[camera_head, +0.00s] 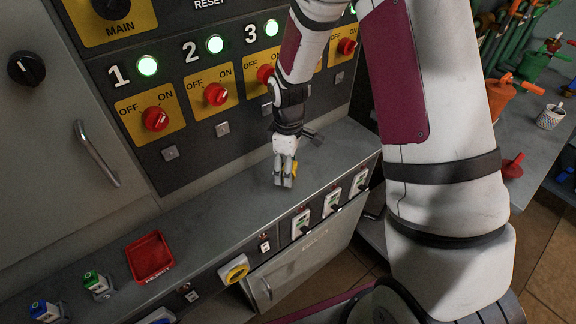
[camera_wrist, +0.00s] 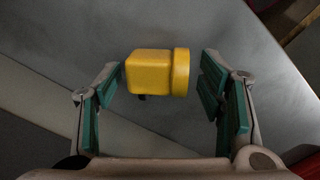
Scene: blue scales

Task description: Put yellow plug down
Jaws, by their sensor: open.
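The yellow plug (camera_wrist: 150,72) lies on its side on the grey counter, seen in the wrist view between the fingers of my gripper (camera_wrist: 162,88). There is a gap between the plug and the fingers on both sides. In the head view, my gripper (camera_head: 285,180) is low over the counter (camera_head: 215,200), and a bit of the yellow plug (camera_head: 295,168) shows beside its fingers. The rest of the plug is hidden there by the gripper.
Behind is a panel with red switches (camera_head: 215,94) and green lights. A red tray (camera_head: 149,257) and blue and green plugs (camera_head: 97,283) stand at the left. Sockets (camera_head: 301,223) line the counter's front. The counter between tray and gripper is clear.

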